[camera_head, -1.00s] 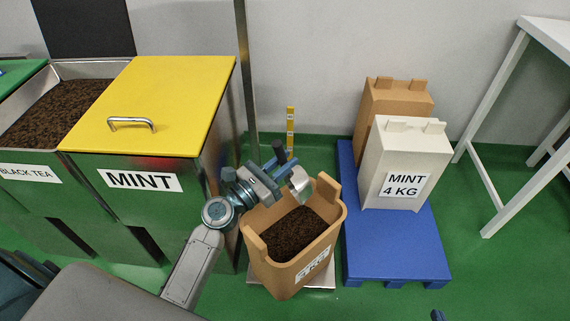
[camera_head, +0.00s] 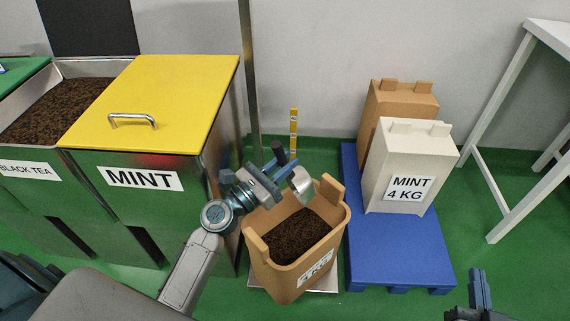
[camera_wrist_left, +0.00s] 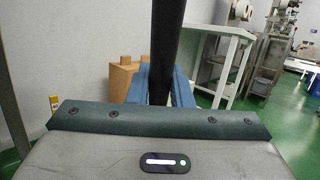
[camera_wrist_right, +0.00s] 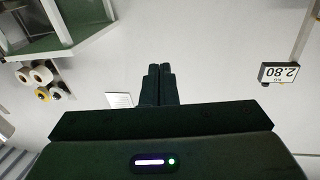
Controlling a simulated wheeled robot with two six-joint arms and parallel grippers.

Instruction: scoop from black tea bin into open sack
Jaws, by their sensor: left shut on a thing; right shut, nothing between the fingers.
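The open brown sack (camera_head: 287,268) stands on a scale plate in the middle of the head view, with dark tea (camera_head: 299,232) inside. My left gripper (camera_head: 277,170) is shut on the dark handle (camera_head: 279,152) of a metal scoop (camera_head: 301,184). The scoop is tilted above the sack's back rim; its inside is hidden. In the left wrist view the handle (camera_wrist_left: 166,50) stands between the fingers. The black tea bin (camera_head: 32,172) is open at the far left, full of dark tea. My right gripper (camera_head: 480,290) is shut and empty at the lower right; it also shows in the right wrist view (camera_wrist_right: 159,75).
A mint bin with a closed yellow lid (camera_head: 160,90) stands between the black tea bin and the sack. A blue pallet (camera_head: 400,262) right of the sack carries a white mint sack (camera_head: 408,165) and a brown sack (camera_head: 401,97).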

